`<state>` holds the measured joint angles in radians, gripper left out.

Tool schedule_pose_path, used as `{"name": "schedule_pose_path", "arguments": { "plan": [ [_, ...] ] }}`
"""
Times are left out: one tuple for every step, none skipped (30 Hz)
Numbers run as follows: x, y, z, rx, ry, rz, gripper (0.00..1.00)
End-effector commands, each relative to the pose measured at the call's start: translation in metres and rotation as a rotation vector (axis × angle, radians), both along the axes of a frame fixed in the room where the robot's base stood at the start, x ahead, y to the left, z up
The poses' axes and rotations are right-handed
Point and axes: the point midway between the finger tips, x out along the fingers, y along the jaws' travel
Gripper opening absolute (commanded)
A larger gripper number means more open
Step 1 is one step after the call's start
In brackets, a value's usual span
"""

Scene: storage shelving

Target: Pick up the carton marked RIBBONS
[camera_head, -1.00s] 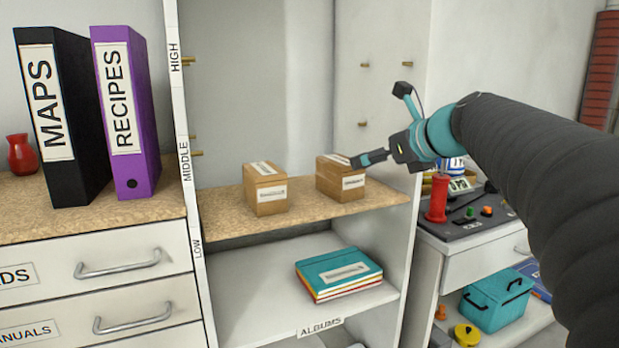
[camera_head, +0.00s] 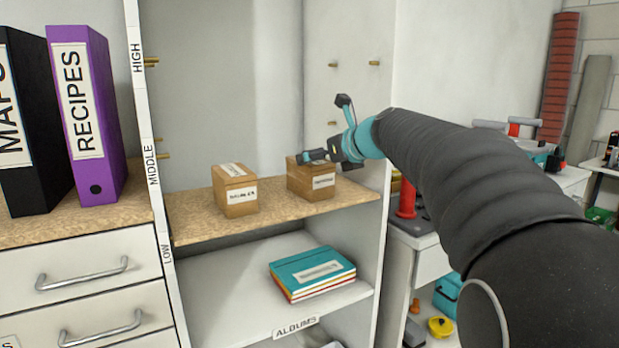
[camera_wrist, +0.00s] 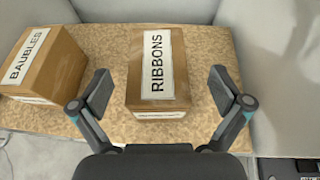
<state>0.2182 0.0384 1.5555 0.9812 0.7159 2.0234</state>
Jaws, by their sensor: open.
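The carton marked RIBBONS (camera_wrist: 158,68) is a brown box with a white label on its top and front. It stands between my open fingers in the wrist view, touching neither finger as far as I can see. In the head view it is the right-hand carton (camera_head: 311,184) on the middle shelf, its top partly hidden by my gripper (camera_head: 318,157). In the wrist view my gripper (camera_wrist: 161,96) is open, with one finger on each side of the carton's near end.
A carton marked BAUBLES (camera_wrist: 42,67) stands to the left, close to my left finger. The cork-coloured shelf (camera_head: 200,231) holds both cartons. A cabinet wall (camera_wrist: 285,80) rises on the right. Albums (camera_head: 312,273) lie on the shelf below.

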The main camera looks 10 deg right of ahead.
Motion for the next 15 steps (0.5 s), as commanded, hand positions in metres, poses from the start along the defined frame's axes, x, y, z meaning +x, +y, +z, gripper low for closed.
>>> {"name": "schedule_pose_path", "arguments": {
  "plan": [
    [0.005, 0.004, -0.004, 0.001, 0.001, 0.003, 1.0],
    [0.008, 0.006, -0.006, 0.0, 0.002, 0.004, 1.0],
    [0.013, 0.009, -0.009, 0.001, 0.002, 0.004, 1.0],
    [0.016, 0.011, -0.011, 0.0, 0.002, 0.003, 1.0],
    [0.02, 0.013, -0.012, 0.0, 0.002, 0.003, 1.0],
    [0.024, 0.015, -0.014, 0.0, 0.002, 0.004, 1.0],
    [0.028, 0.016, -0.016, 0.001, 0.002, 0.004, 1.0],
    [0.03, 0.017, -0.017, 0.0, 0.002, 0.003, 1.0],
    [0.032, 0.018, -0.017, -0.001, 0.001, 0.002, 1.0],
    [0.033, 0.018, -0.017, 0.0, 0.0, 0.001, 1.0],
    [0.034, 0.018, -0.017, -0.001, 0.0, 0.0, 1.0],
    [0.034, 0.018, -0.017, -0.001, 0.0, 0.0, 1.0],
    [0.034, 0.018, -0.017, -0.001, 0.0, 0.0, 1.0],
    [0.034, 0.018, -0.017, -0.001, 0.0, 0.0, 1.0],
    [0.034, 0.018, -0.017, -0.001, 0.0, 0.0, 1.0]
  ]
}}
